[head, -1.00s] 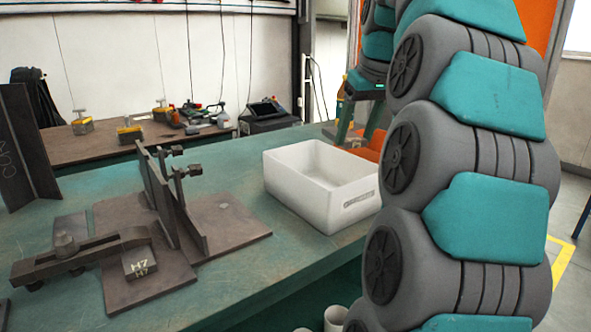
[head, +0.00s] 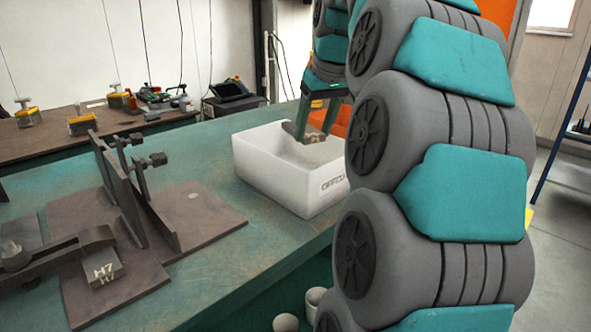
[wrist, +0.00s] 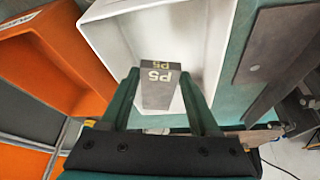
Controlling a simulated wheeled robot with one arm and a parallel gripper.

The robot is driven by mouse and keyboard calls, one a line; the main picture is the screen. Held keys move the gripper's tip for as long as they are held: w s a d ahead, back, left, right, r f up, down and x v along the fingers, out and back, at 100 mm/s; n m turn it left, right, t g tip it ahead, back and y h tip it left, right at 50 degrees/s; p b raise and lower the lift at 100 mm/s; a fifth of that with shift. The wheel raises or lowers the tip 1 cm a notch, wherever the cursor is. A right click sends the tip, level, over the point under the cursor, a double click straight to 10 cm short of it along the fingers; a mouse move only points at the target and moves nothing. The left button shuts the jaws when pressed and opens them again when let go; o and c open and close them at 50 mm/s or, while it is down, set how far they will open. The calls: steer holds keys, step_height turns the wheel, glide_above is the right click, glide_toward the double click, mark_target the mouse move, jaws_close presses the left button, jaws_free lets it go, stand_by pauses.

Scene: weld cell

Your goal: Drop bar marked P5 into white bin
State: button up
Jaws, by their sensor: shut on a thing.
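The bar marked P5 (wrist: 158,88) is a dark grey block with pale yellow lettering, held between the two green fingers of my gripper (wrist: 160,100). In the head view my gripper (head: 318,112) is above the white bin (head: 280,185), with the small bar (head: 303,134) at its fingertips. The wrist view looks down past the bar into the white bin (wrist: 107,45), whose visible inside is pale and bare. The bar appears over the bin's opening, near its far edge in the head view. My arm hides the bin's right side.
An orange bin (wrist: 45,60) stands beside the white one. A steel fixture with upright plates (head: 135,195) and a block marked H7 (head: 103,272) are to the left on the green table (head: 215,255). A second bench (head: 60,150) with tools is behind.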

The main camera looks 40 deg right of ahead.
steer(key=shift+f, duration=0.6)
steer(key=o, duration=1.4)
steer(key=v, duration=0.8)
steer(key=shift+s+f, duration=0.1)
